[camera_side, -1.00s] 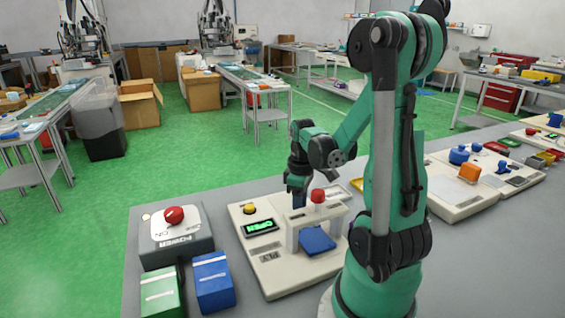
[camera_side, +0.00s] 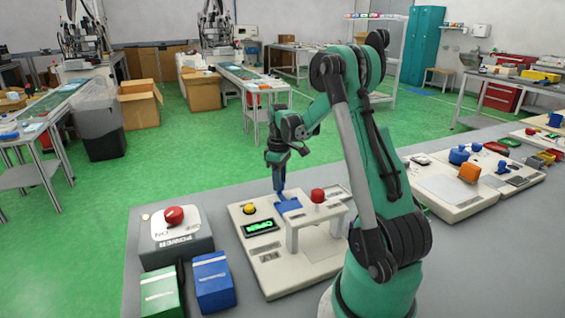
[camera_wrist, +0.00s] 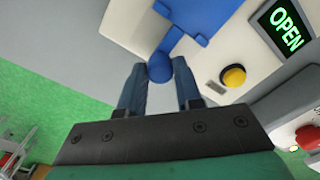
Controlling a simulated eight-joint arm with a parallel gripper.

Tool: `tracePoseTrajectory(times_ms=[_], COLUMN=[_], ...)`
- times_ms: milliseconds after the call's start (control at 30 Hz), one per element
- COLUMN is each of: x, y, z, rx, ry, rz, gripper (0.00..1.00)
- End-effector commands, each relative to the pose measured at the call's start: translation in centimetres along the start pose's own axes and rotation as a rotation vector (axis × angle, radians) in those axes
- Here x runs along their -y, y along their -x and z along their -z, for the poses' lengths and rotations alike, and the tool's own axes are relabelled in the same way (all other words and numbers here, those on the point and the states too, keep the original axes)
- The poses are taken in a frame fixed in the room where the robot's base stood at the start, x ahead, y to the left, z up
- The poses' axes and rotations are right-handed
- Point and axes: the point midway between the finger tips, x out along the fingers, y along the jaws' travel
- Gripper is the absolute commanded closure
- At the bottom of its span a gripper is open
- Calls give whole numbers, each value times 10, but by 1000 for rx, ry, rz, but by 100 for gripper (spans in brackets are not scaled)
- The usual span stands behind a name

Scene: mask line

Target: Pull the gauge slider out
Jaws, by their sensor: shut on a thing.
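The blue gauge slider (camera_side: 289,206) lies flat on the cream gauge unit (camera_side: 268,268), on the far side of the white bridge (camera_side: 322,225). Its plate shows at the top of the wrist view (camera_wrist: 195,18), with a narrow stem leading to a round blue knob (camera_wrist: 160,68). My gripper (camera_side: 279,190) is low at the far edge of the unit. In the wrist view its two blue fingers (camera_wrist: 160,80) are shut on the knob, one on each side. The knob is hidden by the fingers in the side view.
A yellow button (camera_side: 249,208) and a green display (camera_side: 260,227) reading OPEN sit left of the slider. A red knob (camera_side: 318,195) tops the bridge. A power box (camera_side: 175,240) and green and blue boxes stand at the left. The space beneath the bridge is clear.

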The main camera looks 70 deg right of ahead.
Motion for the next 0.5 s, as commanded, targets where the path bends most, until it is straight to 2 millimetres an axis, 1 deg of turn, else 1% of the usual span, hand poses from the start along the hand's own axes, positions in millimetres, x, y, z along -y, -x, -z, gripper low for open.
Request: tracePoseTrajectory(times_ms=[33,167,200,300,500], x=[-4,-4,-4,-4,-3], y=[0,0,0,0,0], z=[3,3,3,3,2], rx=[-15,-15,-15,-14,-13], ry=[0,0,0,-1,0], rz=[-17,-17,-17,-16,-14], gripper=[100,100,65,39,39])
